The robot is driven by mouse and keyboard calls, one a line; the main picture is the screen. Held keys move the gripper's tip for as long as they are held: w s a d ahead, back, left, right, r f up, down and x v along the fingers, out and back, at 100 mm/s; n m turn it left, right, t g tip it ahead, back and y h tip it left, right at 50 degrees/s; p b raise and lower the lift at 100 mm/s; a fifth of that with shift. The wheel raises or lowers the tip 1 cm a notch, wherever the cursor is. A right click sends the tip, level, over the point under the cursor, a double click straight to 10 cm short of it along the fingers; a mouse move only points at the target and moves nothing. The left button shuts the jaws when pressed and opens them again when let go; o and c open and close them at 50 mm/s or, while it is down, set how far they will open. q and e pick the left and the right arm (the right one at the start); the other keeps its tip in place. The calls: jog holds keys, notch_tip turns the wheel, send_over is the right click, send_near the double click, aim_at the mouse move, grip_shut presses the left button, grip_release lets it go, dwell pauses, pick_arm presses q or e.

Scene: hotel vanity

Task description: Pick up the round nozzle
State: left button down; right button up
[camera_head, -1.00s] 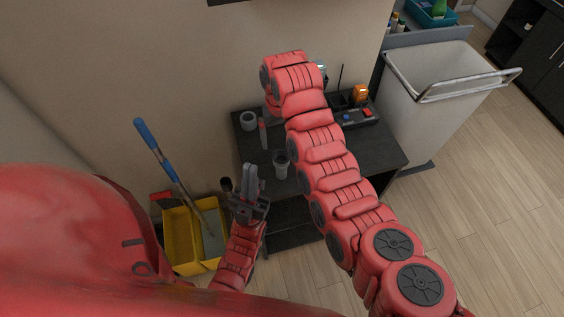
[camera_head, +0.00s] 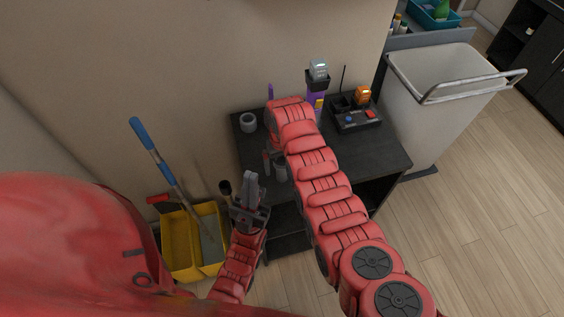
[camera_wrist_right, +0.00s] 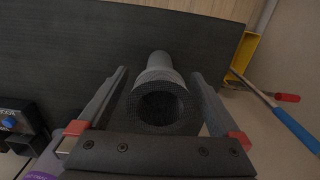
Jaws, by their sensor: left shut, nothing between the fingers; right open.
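A grey, hollow nozzle with a round, ribbed mouth and a narrower neck stands on the dark table; it shows in the head view (camera_head: 281,172), partly hidden by my right arm, and in the right wrist view (camera_wrist_right: 160,72). My right gripper (camera_wrist_right: 160,78) is open, with one finger on each side of the nozzle; I cannot tell whether they touch it. In the head view my right gripper (camera_head: 273,162) is mostly hidden by its own arm. My left gripper (camera_head: 249,178) is shut and empty, near the table's front left edge.
A short grey round piece (camera_head: 248,123) sits at the table's (camera_head: 372,150) back left. A purple device (camera_head: 316,100) and a black tray with an orange item (camera_head: 362,96) stand at the back. A yellow bucket (camera_head: 180,245) is left, a white bin (camera_head: 440,85) right.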

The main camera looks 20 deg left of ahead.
jog(key=shift+f, duration=1)
jog(key=c, duration=1.5)
